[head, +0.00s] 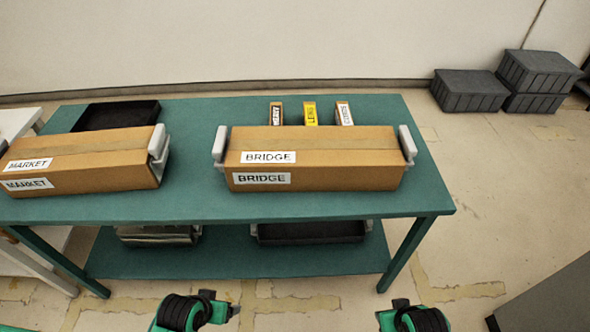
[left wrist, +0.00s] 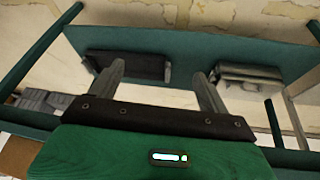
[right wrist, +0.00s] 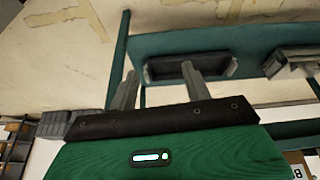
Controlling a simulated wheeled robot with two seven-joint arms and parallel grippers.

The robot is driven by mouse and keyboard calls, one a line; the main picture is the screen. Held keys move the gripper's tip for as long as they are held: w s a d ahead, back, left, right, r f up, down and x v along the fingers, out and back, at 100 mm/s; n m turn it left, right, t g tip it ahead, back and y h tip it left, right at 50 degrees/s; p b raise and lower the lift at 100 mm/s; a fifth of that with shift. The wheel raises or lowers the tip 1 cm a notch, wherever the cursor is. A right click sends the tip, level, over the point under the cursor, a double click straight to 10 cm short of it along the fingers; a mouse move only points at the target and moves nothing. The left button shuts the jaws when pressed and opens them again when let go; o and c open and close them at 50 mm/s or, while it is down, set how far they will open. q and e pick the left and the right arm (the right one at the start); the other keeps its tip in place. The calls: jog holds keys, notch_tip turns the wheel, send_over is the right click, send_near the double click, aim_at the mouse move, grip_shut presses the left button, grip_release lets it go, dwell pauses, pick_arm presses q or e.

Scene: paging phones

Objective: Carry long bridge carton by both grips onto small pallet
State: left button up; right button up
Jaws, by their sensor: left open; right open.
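The long brown bridge carton (head: 315,178), with two white BRIDGE labels, lies flat on the green table (head: 330,205). A pale grey grip stands at each end, the left grip (head: 219,146) and the right grip (head: 407,144). My left gripper (head: 222,303) and right gripper (head: 401,303) are low at the front edge of the head view, apart from the carton. Both are empty. The left wrist view shows its open fingers (left wrist: 158,90), and the right wrist view shows its open fingers (right wrist: 158,88). I cannot make out a small pallet.
A market carton (head: 90,170) lies left of the bridge carton. A black tray (head: 115,115) and small boxes, one yellow (head: 311,113), stand behind. A lower shelf (head: 225,260) holds a dark tray (head: 310,232). Grey crates (head: 470,90) stand at the back right.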

pick_arm(q)
jog(key=w+d+r+n+t+h, duration=0.1)
jog(key=w+r+n+t+h, duration=0.1)
jog(key=w+r, duration=0.35)
pick_arm(e)
jog(key=w+r+t, duration=0.3)
jog(key=w+r, duration=0.3)
jog(key=r, duration=0.1)
pick_arm(q)
jog(key=n+t, duration=1.1)
jog(key=n, duration=0.3)
send_near(219, 148)
notch_tip(219, 148, down, 3)
jog(key=a, duration=0.3)
pick_arm(e)
jog(key=m+t, duration=0.1)
jog(key=t, duration=0.9)
send_near(413, 155)
jog(key=s, duration=0.3)
pick_arm(q)
jog(key=shift+s+d+h, duration=0.2)
jog(key=shift+s+h, duration=0.1)
pick_arm(e)
jog(key=shift+w+d+f+y, duration=0.1)
jog(key=shift+w+d+y, duration=0.2)
jog(key=shift+y, duration=0.1)
